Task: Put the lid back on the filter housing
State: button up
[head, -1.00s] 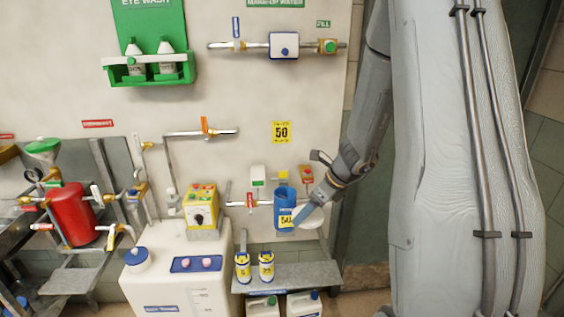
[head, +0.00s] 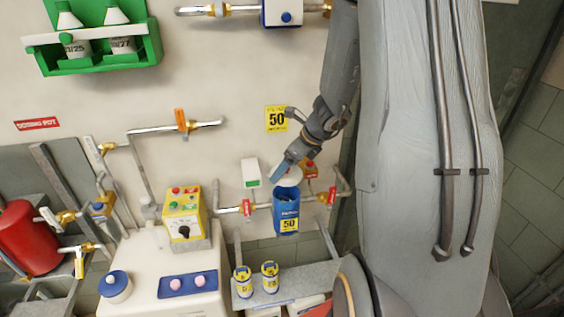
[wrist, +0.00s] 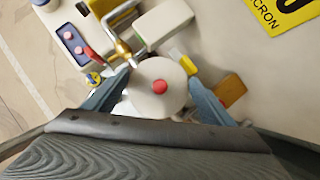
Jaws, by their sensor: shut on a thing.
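The lid, a white disc with a red knob, is between my two fingers in the wrist view (wrist: 146,101). In the head view it shows as a pale round shape (head: 292,176) at my gripper (head: 278,172). My gripper, also in the wrist view (wrist: 158,92), is shut on the lid. The filter housing (head: 285,213) is a blue upright cylinder with a yellow 50 label and a dark open top. The lid is above the housing's top and seems apart from it. In the wrist view the lid hides the housing.
Pipes with red-handled valves (head: 247,208) flank the housing. A yellow 50 sign (head: 276,119) hangs above. Two small yellow-labelled bottles (head: 270,277) stand on the shelf below.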

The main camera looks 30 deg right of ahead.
jog(key=shift+f+b, duration=3.1)
jog(key=shift+f, duration=0.1)
jog(key=shift+s+f, duration=0.1)
jog(key=o, duration=1.2)
jog(key=shift+r+p, duration=3.35)
jog(key=shift+r, duration=0.2)
